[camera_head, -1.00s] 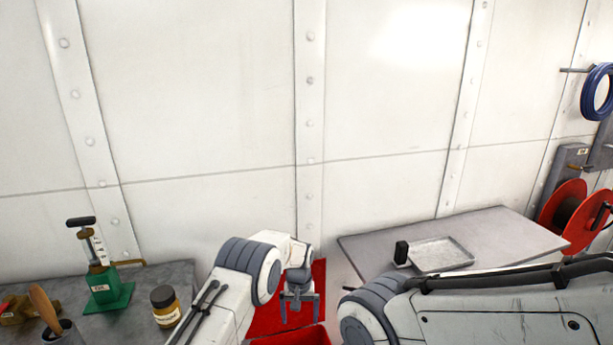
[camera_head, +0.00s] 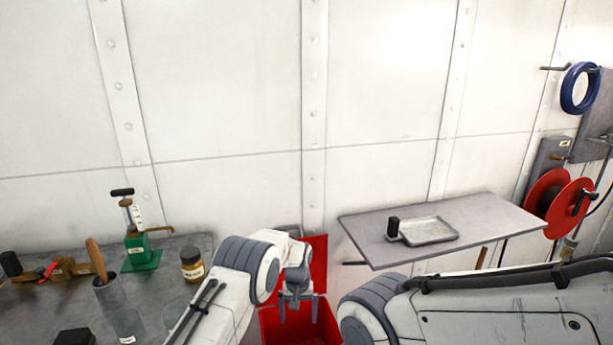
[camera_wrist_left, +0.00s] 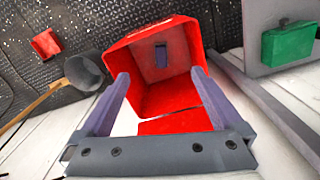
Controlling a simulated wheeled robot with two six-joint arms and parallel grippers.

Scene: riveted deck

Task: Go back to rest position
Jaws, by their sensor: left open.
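My left gripper (camera_head: 297,305) hangs open and empty in the head view, with its fingers pointing down over an open red bin (camera_head: 320,335). In the left wrist view the two fingers of the left gripper (camera_wrist_left: 160,75) are spread apart, with the same red bin (camera_wrist_left: 125,55) ahead between and beyond them. A small dark rectangle shows on the bin's inner wall. I cannot tell whether the fingers touch the bin. My right arm (camera_head: 480,315) crosses the lower right of the head view; its gripper is out of frame.
A grey bench (camera_head: 190,245) at left carries a green hand pump (camera_head: 140,250), a labelled jar (camera_head: 192,268) and tools. A grey table (camera_head: 490,215) at right holds a metal tray (camera_head: 430,232). A red reel (camera_head: 552,200) and blue coil (camera_head: 577,90) are by the far-right wall.

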